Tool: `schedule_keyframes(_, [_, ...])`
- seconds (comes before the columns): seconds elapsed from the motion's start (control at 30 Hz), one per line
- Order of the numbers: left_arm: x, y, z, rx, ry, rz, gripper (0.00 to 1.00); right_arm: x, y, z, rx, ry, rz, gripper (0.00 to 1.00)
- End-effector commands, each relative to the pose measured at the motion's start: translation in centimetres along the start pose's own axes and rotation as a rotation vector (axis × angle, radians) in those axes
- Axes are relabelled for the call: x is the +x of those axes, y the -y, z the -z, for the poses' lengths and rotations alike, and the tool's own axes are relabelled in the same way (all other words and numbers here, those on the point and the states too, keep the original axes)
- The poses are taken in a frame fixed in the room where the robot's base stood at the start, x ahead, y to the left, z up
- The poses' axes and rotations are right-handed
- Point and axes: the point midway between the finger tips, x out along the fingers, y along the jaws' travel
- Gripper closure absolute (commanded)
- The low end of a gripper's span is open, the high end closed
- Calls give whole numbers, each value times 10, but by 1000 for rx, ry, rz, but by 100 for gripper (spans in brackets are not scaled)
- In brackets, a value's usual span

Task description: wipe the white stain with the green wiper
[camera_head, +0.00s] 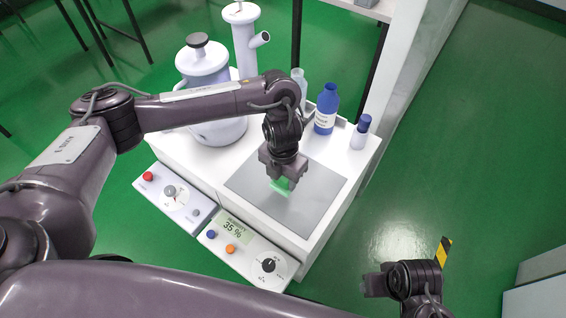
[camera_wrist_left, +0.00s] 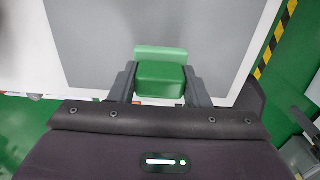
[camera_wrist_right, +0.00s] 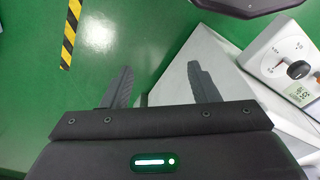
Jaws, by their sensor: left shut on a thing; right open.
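The green wiper (camera_head: 281,186) is held over the grey plate (camera_head: 313,197) on the white table. My left gripper (camera_head: 284,176) is shut on the wiper, pointing down. In the left wrist view the wiper's green block (camera_wrist_left: 161,80) sits between both fingers, with a paler green edge beyond it. I cannot tell whether the wiper touches the plate. I see no white stain on the visible part of the plate; the arm and wiper hide some of it. My right gripper (camera_wrist_right: 160,85) is open and empty over the floor beside the table; it also shows in the head view (camera_head: 372,285).
A white canister (camera_head: 205,70), a blue bottle (camera_head: 326,108), a clear bottle (camera_head: 299,85) and a small blue-capped white bottle (camera_head: 360,133) stand behind the plate. Two control boxes, one with a red button (camera_head: 148,176) and one with a display (camera_head: 236,227), line the table's front.

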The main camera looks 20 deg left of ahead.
Motion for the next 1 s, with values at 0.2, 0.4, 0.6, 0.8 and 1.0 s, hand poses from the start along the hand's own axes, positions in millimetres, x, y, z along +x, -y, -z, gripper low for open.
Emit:
schedule_keyframes(0.2, [-8, 0, 0, -2, 0, 0, 82, 19, -2, 2, 8, -4, -1, 46])
schedule_keyframes(0.4, [-14, 0, 0, -3, 0, 0, 82, 37, -5, 1, 16, -6, -3, 46])
schedule_keyframes(0.6, [-20, 0, -1, -5, 0, 0, 82, 54, -7, -1, 24, -9, -5, 46])
schedule_keyframes(0.8, [-26, 0, -1, -7, 0, 0, 82, 72, -10, -4, 32, -13, -8, 46])
schedule_keyframes(1.0, [-32, 0, -1, -9, 0, 0, 82, 90, -12, -8, 39, -18, -11, 46])
